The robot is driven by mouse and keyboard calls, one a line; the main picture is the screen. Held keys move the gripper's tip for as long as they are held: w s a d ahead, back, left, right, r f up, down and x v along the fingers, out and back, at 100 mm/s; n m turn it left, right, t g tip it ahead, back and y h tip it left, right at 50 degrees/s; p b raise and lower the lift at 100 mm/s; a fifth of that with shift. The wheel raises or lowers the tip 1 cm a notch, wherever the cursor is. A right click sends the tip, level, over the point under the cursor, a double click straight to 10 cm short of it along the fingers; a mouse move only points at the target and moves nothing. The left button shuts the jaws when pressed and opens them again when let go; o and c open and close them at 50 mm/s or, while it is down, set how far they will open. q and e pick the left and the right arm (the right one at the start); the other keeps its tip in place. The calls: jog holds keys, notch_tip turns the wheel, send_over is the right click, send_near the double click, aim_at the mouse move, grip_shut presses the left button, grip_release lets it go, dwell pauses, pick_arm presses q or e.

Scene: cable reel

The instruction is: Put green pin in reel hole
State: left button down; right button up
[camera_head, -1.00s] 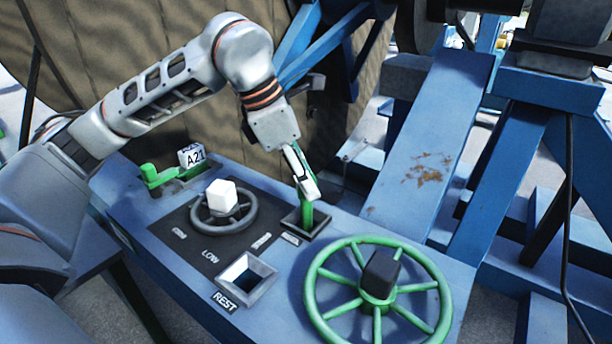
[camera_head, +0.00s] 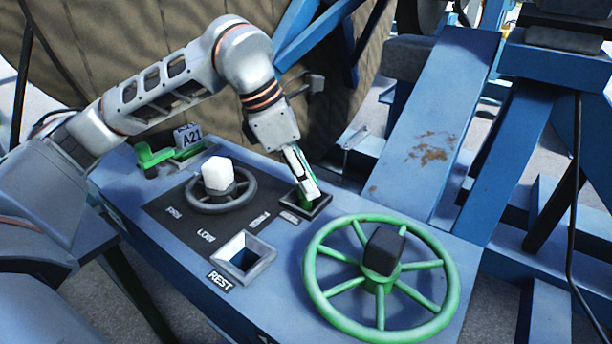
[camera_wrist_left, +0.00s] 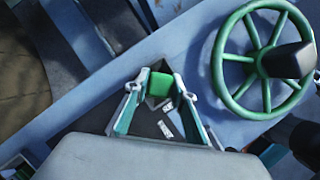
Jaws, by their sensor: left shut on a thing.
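My left gripper (camera_head: 307,188) is shut on the green pin (camera_head: 304,207) at the square dark-rimmed socket (camera_head: 322,207) on the blue control panel. Only a little of the pin's green shows below the fingertips, at the socket's mouth; how deep it sits is hidden. In the left wrist view the green pin (camera_wrist_left: 160,84) shows between the two fingers of the left gripper (camera_wrist_left: 160,92). The large wooden reel (camera_head: 110,75) stands behind the panel; no hole in it can be made out. My right gripper is not in view.
A green spoked handwheel (camera_head: 330,308) with a black hub stands right of the socket. An empty square holder (camera_head: 245,257) marked REST is in front. A small grey wheel with a white knob (camera_head: 217,175), a green lever (camera_head: 152,156) and an A21 tag (camera_head: 188,137) are left.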

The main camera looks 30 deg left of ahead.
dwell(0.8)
pick_arm(q)
jog(key=c, duration=1.6)
grip_release()
jog(key=v, duration=1.2)
